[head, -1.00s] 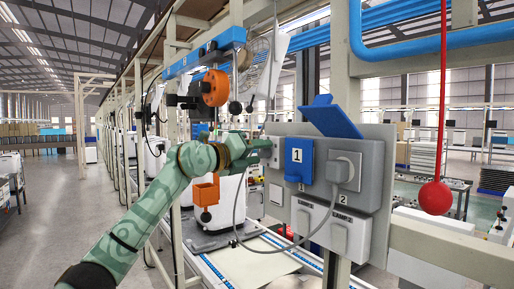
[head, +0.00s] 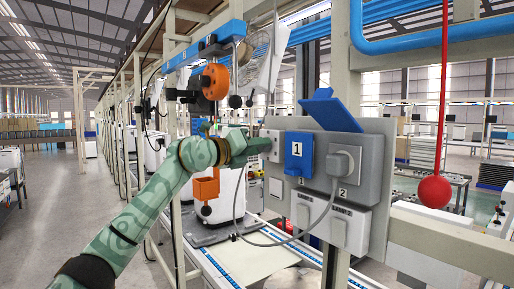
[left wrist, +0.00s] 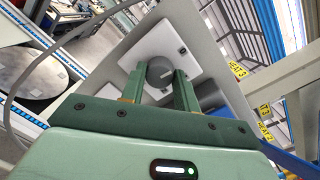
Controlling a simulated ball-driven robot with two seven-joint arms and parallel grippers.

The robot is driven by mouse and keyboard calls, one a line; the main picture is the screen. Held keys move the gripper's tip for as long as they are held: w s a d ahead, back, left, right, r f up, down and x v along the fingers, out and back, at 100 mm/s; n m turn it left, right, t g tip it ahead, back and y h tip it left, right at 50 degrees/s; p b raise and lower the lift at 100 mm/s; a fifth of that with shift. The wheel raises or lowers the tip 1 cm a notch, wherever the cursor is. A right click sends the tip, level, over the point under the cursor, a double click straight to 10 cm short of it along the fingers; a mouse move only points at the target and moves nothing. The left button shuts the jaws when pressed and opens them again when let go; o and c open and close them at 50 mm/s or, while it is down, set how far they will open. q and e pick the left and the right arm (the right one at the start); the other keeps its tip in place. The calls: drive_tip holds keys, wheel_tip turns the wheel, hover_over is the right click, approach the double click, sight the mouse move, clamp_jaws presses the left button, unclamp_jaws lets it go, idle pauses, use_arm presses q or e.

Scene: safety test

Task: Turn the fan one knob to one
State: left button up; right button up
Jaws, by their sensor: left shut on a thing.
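A dark grey round knob (left wrist: 160,70) sits on a white plate (left wrist: 178,36) in the left wrist view. My left gripper (left wrist: 161,78) has one finger on each side of the knob and is shut on it. In the head view, my left gripper (head: 265,146) reaches the small white plate (head: 274,150) at the left end of the grey panel (head: 372,165). The knob is hidden there by the gripper, and its setting cannot be read. A fan (head: 262,48) shows partly behind a hanging white sheet. My right gripper is not in view.
On the panel are a blue cover marked 1 (head: 299,150), a grey plug (head: 342,163) with a cable, and a raised blue flap (head: 329,111). White switch boxes (head: 347,229) are below. A red ball (head: 434,191) hangs at right. Orange fixtures (head: 215,82) hang above my arm.

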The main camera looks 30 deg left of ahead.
use_arm(q)
drive_tip(key=m+h, duration=0.1)
drive_tip(key=m, duration=0.9)
drive_tip(key=shift+m+p, duration=0.3)
drive_tip(key=shift+f, duration=0.1)
idle(0.3)
drive_tip(key=o, duration=1)
drive_tip(key=shift+c, duration=0.2)
drive_tip(key=shift+s+a, duration=0.1)
